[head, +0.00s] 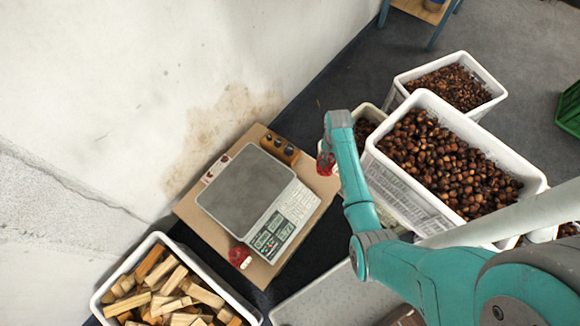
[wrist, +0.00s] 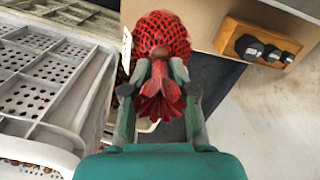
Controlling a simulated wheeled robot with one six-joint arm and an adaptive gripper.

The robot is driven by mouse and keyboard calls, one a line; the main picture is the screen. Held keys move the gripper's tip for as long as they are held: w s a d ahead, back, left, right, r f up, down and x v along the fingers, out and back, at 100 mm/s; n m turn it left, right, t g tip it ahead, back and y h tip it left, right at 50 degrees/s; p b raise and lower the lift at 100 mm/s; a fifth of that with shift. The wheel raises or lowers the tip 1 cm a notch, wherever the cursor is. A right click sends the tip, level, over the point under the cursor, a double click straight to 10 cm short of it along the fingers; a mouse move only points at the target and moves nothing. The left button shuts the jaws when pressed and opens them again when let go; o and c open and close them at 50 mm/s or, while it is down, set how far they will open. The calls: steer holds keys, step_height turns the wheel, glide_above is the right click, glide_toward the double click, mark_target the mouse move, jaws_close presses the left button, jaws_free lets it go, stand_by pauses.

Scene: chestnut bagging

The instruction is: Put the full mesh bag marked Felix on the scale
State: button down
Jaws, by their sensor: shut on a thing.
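My gripper (wrist: 158,85) is shut on the gathered neck of a red mesh bag (wrist: 160,35) filled with dark round things. A white tag (wrist: 126,48) hangs at the bag's left side; I cannot read a name on it. In the head view the red bag (head: 326,163) shows only partly beside my arm, to the right of the scale's board. The scale (head: 246,192) has an empty grey plate, with its keypad and display at the lower right. A small red thing (head: 240,257) lies at the scale's lower corner.
A wooden block with dark weights (head: 281,149) stands behind the scale; it also shows in the wrist view (wrist: 265,45). White crates of chestnuts (head: 375,160) stand to the right. A crate of split wood (head: 103,297) stands at lower left. A wall runs along the left.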

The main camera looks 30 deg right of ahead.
steer(key=w+a+r, duration=0.1)
steer(key=a+r, duration=0.3)
steer(key=a, duration=0.6)
steer(key=w+a+r, duration=0.1)
steer(key=a+r, duration=0.2)
steer(key=a, duration=0.6)
steer(key=w+a+r, duration=0.2)
steer(key=a+r, duration=0.2)
steer(key=a, duration=0.6)
step_height(320, 180, down, 10)
steer(key=shift+s+a, duration=0.15)
steer(key=shift+a, duration=0.05)
steer(key=c, duration=0.9)
jaws_free()
steer(key=shift+f, duration=0.1)
step_height(320, 180, up, 12)
steer(key=shift+r, duration=0.15)
steer(key=shift+s, duration=0.1)
